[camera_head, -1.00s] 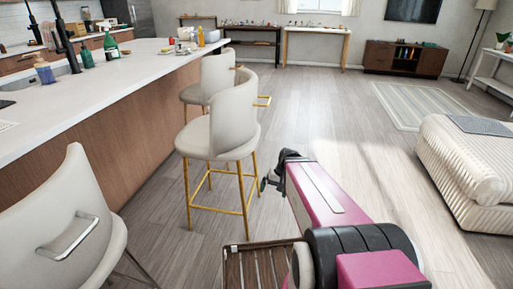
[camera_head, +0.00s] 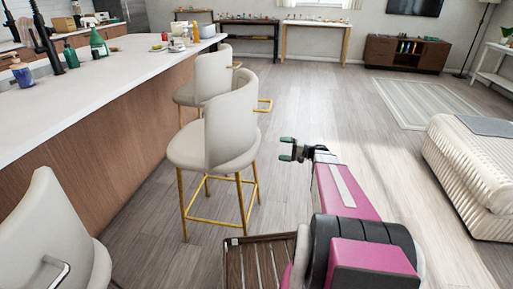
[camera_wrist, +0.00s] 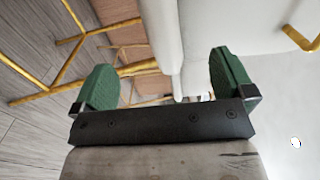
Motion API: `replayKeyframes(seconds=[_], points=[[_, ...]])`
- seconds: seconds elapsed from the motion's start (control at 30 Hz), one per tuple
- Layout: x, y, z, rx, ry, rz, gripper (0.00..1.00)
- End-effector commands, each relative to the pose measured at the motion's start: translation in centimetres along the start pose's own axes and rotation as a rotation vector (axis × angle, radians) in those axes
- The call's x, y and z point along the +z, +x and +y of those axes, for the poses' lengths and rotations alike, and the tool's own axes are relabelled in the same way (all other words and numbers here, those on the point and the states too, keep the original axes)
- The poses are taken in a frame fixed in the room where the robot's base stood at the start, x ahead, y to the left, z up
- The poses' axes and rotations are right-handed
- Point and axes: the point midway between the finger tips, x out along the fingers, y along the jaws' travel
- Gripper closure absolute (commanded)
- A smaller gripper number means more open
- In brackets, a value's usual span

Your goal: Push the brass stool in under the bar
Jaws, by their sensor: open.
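The brass stool (camera_head: 222,135) has a white seat and curved white back on thin brass legs, with a brass handle on the back. It stands beside the bar (camera_head: 105,85), a long island with a white top and wood-panelled side. Its back faces the room, and floor shows between its legs and the bar. My gripper (camera_head: 284,149) is open and empty to the right of the stool's back, apart from it in the picture. In the wrist view, both green fingers of my gripper (camera_wrist: 163,72) are spread, with brass bars (camera_wrist: 75,40) and white seat parts beyond.
Another white stool (camera_head: 212,75) stands farther along the bar, partly hidden behind the brass one. A white stool with a chrome handle (camera_head: 50,235) is at near left. A slatted wooden piece (camera_head: 262,265) lies at the bottom. The floor to the right is open up to a bench (camera_head: 475,165).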

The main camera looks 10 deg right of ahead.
Motion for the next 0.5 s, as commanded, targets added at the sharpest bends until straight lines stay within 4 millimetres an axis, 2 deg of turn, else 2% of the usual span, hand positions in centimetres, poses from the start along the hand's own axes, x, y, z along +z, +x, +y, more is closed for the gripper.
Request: replayKeyframes(seconds=[0.5], points=[[0.1, 10.8, 0.0, 0.002, 0.001, -0.004, 0.00]])
